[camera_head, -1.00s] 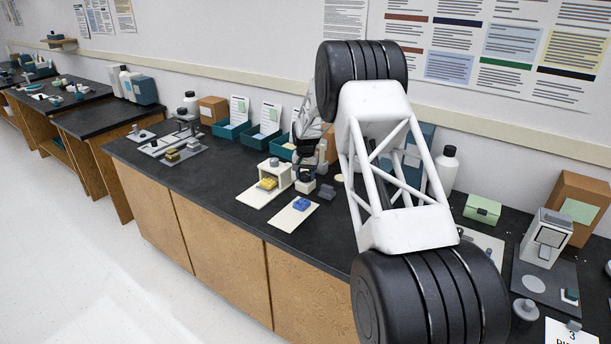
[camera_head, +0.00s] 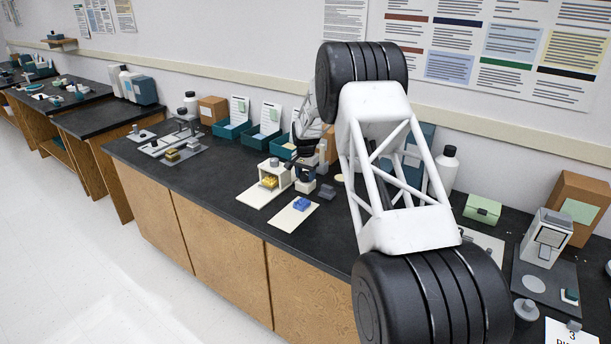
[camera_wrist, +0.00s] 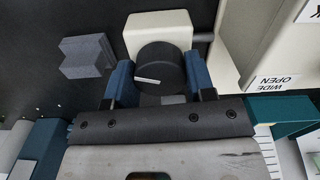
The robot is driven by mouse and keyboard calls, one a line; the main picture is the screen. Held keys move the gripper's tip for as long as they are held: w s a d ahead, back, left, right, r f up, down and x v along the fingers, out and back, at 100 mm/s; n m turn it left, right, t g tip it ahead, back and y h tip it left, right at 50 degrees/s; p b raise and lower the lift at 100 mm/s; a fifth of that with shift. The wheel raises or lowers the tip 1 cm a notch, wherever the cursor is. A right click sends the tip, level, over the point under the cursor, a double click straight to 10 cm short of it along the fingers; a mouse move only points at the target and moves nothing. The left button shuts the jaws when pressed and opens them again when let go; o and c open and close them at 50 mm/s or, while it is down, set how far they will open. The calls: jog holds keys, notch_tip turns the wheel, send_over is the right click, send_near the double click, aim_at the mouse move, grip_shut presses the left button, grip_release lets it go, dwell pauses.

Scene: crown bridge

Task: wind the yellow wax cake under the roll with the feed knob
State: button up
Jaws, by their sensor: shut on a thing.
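The yellow wax cake (camera_head: 269,181) lies on a cream plate at the mouth of a small cream housing (camera_head: 281,170) in the head view. The roll inside cannot be made out. The feed knob (camera_wrist: 158,65) is round and black with a white mark; it stands out from the housing's cream side block (camera_wrist: 160,27) in the wrist view. My gripper (camera_wrist: 158,82) has its two blue fingers on either side of the knob and is shut on it. In the head view my gripper (camera_head: 306,174) is small, right beside the housing.
A grey stepped block (camera_wrist: 88,56) stands left of the knob in the wrist view. Teal trays (camera_head: 266,136) with cards stand behind the housing.

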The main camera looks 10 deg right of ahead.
aim_at(305, 174)
jog(key=o, duration=0.9)
jog(key=shift+r, duration=0.15)
jog(key=shift+r, duration=3.75)
